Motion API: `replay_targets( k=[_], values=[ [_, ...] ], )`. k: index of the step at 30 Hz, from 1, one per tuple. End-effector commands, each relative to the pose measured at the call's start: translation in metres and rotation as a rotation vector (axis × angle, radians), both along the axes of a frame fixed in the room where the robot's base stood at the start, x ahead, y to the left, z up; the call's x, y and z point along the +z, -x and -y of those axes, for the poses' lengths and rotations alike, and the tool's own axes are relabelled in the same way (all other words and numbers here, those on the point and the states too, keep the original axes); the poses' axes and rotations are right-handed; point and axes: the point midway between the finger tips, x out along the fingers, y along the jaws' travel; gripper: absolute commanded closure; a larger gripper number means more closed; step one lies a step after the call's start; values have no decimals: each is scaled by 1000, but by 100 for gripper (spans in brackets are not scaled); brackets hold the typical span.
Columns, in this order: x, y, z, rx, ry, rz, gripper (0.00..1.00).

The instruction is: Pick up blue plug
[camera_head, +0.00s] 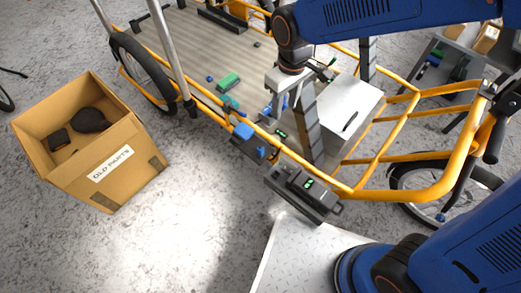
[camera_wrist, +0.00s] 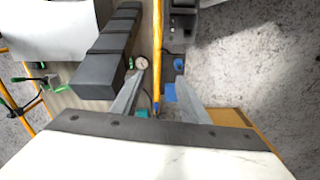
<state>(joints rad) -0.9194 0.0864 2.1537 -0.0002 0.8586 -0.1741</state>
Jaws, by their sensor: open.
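Several small blue pieces are in view, and I cannot tell for sure which is the blue plug. One blue piece (camera_head: 267,111) shows beside my gripper (camera_head: 280,112) in the head view, at the bed's edge. A larger blue piece (camera_head: 243,131) sits on a dark box on the yellow rail. In the wrist view, blue pieces (camera_wrist: 170,92) and (camera_wrist: 179,64) lie to the right of the yellow rail, close to the right finger. My gripper (camera_wrist: 158,82) points down over the rail, its fingers apart with nothing held between them.
The yellow rail (camera_wrist: 157,45) runs between the fingers. A black strapped post (camera_wrist: 104,57) and white box (camera_head: 350,112) stand close by. A dark device (camera_head: 301,187) hangs on the rail. A green block (camera_head: 228,80) lies on the bed. A cardboard box (camera_head: 109,182) stands left.

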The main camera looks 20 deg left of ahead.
Motion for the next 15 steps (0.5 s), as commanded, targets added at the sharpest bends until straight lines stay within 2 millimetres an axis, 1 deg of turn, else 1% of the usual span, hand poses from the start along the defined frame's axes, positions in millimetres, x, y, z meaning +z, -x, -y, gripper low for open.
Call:
replay_targets(
  k=[1,3,6,9,11,14,15],
  values=[
    [-10,8,-16,35,11,-7,59],
    [-20,16,-33,72,21,-14,59],
    [-30,25,-49,109,30,-20,59],
    [-36,30,-57,127,35,-23,59],
    [-40,31,-58,131,37,-24,59],
    [-52,31,-58,131,38,-26,59],
    [-59,31,-57,130,39,-26,59]
  ],
)
